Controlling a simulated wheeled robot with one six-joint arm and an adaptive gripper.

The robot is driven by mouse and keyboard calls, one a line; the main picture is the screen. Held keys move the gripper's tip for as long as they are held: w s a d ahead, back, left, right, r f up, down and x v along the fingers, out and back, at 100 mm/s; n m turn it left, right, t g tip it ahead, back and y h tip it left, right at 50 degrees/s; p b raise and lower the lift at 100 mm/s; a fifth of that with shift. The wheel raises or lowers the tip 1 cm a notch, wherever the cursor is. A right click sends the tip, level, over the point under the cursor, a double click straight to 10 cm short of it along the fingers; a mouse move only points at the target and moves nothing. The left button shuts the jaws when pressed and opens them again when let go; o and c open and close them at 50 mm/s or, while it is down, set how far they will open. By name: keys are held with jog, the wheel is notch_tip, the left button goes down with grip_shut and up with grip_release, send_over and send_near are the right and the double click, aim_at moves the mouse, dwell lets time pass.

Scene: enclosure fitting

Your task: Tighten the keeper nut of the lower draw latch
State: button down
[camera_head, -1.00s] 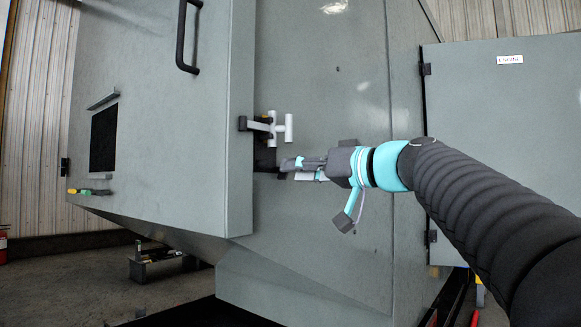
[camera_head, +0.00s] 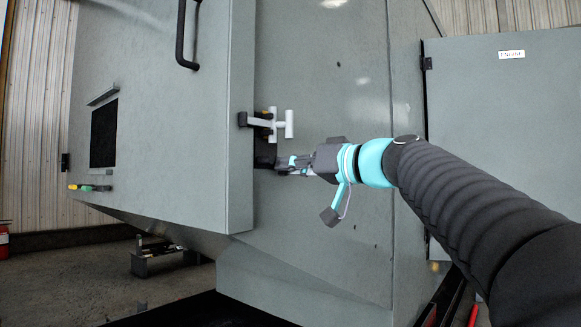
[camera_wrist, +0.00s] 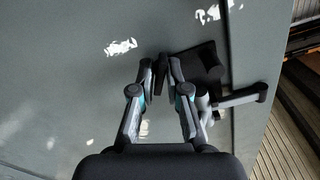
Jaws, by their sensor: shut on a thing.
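The lower draw latch (camera_head: 262,122) is on the grey enclosure, at the edge of the big door. It has a pale T-shaped handle (camera_head: 288,124) and dark parts below. In the wrist view its dark body (camera_wrist: 200,62) and pale arm (camera_wrist: 232,98) lie just right of the fingers. My gripper (camera_head: 279,166) is at the latch's lower end, below the T-handle. In the wrist view its fingertips (camera_wrist: 160,68) are close together around a small dark piece, apparently the keeper nut (camera_wrist: 162,82). The fingers largely hide it, so its thread and seating cannot be seen.
The big door (camera_head: 165,130) stands proud of the panel at left, with a black handle (camera_head: 182,35) at its top. A panel (camera_head: 500,130) with a white label is at right. Open floor (camera_head: 80,275) shows at lower left.

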jog(key=shift+m+p, duration=2.2)
jog(key=shift+m, duration=12.6)
